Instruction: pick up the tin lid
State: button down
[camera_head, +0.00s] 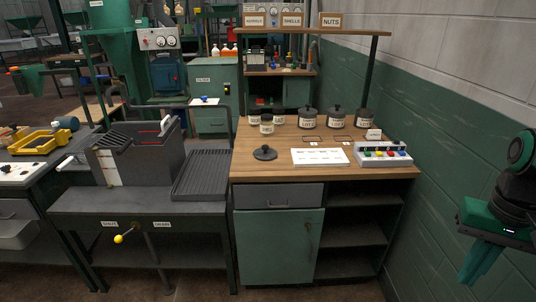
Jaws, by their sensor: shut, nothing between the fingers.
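A dark round tin lid with a small knob (265,153) lies flat on the wooden worktop, near its front left. Several tins stand behind it. One small tin with a pale label (267,125) looks open or dark on top. My gripper (474,276) is at the far right edge, pointing down beside the green wall, well to the right of the worktop and apart from the lid. Its green fingers are together and hold nothing.
The wooden worktop (250,174) holds a white card (320,157) and a button box (383,153) at its right front. A shelf on posts (345,33) spans above. A grey machine with a ribbed tray (203,174) adjoins on the left. The worktop around the lid is clear.

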aim_at(265, 152)
jog(key=z, duration=0.05)
jog(key=i, duration=1.35)
jog(key=u, duration=0.05)
